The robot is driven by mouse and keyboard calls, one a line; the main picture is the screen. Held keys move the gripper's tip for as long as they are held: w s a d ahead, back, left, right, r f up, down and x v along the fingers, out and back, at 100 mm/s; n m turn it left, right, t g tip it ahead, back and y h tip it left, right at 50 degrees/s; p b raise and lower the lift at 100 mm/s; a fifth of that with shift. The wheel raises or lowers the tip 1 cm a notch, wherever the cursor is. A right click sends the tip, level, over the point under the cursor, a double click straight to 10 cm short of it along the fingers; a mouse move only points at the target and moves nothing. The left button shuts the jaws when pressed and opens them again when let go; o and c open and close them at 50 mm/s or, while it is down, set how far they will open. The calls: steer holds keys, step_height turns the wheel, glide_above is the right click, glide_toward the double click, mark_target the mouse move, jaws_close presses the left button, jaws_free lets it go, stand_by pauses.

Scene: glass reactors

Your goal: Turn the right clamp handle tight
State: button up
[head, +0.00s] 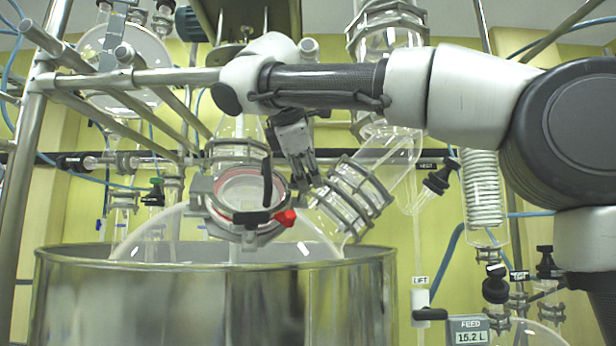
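A round glass port (240,190) with a red seal stands on the reactor lid, held in a grey metal clamp ring (245,237). A black handle (267,183) stands upright across the right part of the port. A red knob (288,217) sits at the right side of the clamp, beside a black bar (252,217). My gripper (308,182) points down, just right of the black handle and above the red knob. It appears apart from both, though depth is hard to judge. Its dark fingertips are small against the glass, so their opening is unclear.
A slanted glass pipe with grey flange clamps (350,195) rises close to the right of my gripper. The steel vessel (215,300) fills the lower front. Metal frame bars (130,80) cross the upper left. A feed display (468,331) stands at lower right.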

steer(key=v, duration=1.1)
steer(key=w+d+f+m+g, duration=0.1)
steer(key=w+d+f, duration=0.2)
steer(key=d, duration=0.3)
steer(key=w+d+f+m+g, duration=0.1)
steer(key=w+d+f, duration=0.2)
steer(key=d+f, duration=0.15)
steer(key=s+d+f+m+g, duration=0.2)
steer(key=d+f+m, duration=0.3)
steer(key=d+f, duration=0.95)
steer(key=s+d+f+m+y, duration=0.1)
steer(key=s+d+f+m, duration=0.2)
steer(key=s+f, duration=0.3)
steer(key=s+d+f+m+g+y, duration=0.1)
steer(key=s+d+f+m, duration=0.3)
steer(key=f, duration=0.6)
steer(key=s+d+f+m+g+y, duration=0.1)
steer(key=s+d+f+m, duration=0.3)
steer(key=s+d+f, duration=0.2)
step_height(320, 180, down, 3)
steer(key=shift+s+r+y, duration=0.2)
steer(key=shift+s+y, duration=0.1)
steer(key=shift+s, duration=0.55)
steer(key=shift+o, duration=0.2)
